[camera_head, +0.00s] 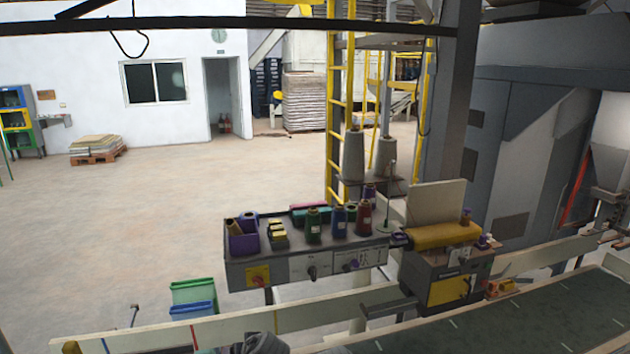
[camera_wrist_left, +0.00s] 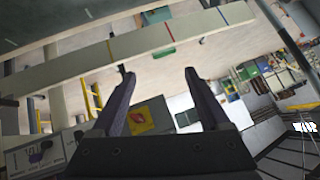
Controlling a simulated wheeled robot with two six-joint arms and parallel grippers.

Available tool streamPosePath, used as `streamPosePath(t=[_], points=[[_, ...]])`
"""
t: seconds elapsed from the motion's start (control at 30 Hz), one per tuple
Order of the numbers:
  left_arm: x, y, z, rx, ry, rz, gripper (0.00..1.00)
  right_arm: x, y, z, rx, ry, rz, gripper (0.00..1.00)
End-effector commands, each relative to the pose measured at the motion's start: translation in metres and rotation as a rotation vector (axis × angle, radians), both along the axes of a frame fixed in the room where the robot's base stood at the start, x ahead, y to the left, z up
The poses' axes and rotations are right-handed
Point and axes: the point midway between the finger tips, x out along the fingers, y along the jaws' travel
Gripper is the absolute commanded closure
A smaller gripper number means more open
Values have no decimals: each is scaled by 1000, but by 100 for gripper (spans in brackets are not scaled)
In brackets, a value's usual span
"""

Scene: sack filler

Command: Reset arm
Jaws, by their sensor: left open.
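My left gripper (camera_wrist_left: 160,75) shows in the left wrist view with its two dark fingers spread apart. No object is held between them. Behind the left finger is a grey control panel with a red and yellow switch (camera_wrist_left: 140,116); the fingers appear apart from it. In the head view a dark grey piece at the bottom edge is possibly part of my left arm, but its jaws cannot be made out there. My right gripper is in neither view.
A grey console (camera_head: 308,268) carries thread spools and a purple bin (camera_head: 243,240). A sewing machine head (camera_head: 444,236) stands right of it, beside the dark conveyor belt (camera_head: 540,318). A cream rail (camera_head: 245,322) crosses the front. Green and blue crates (camera_head: 193,293) stand left; the floor beyond is open.

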Motion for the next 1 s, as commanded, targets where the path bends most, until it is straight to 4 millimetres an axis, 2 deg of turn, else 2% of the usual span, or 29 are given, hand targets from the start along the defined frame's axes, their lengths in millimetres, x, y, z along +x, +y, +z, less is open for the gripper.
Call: streamPosePath(t=[0.03,0.13,0.23,0.4,0.5,0.6,1.0], points=[[-22,-17,-34,-21,120,-39,21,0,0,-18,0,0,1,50],[-64,-49,-74,-65,352,-140,21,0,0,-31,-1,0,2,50],[-103,-77,-99,-109,544,-256,21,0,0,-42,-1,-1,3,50],[-148,-110,-118,-170,751,-419,21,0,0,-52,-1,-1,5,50],[-161,-118,-121,-188,805,-469,21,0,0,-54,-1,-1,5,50],[-165,-120,-121,-194,824,-485,21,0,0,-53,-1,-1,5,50],[-164,-120,-120,-193,821,-482,21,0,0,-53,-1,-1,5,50]])
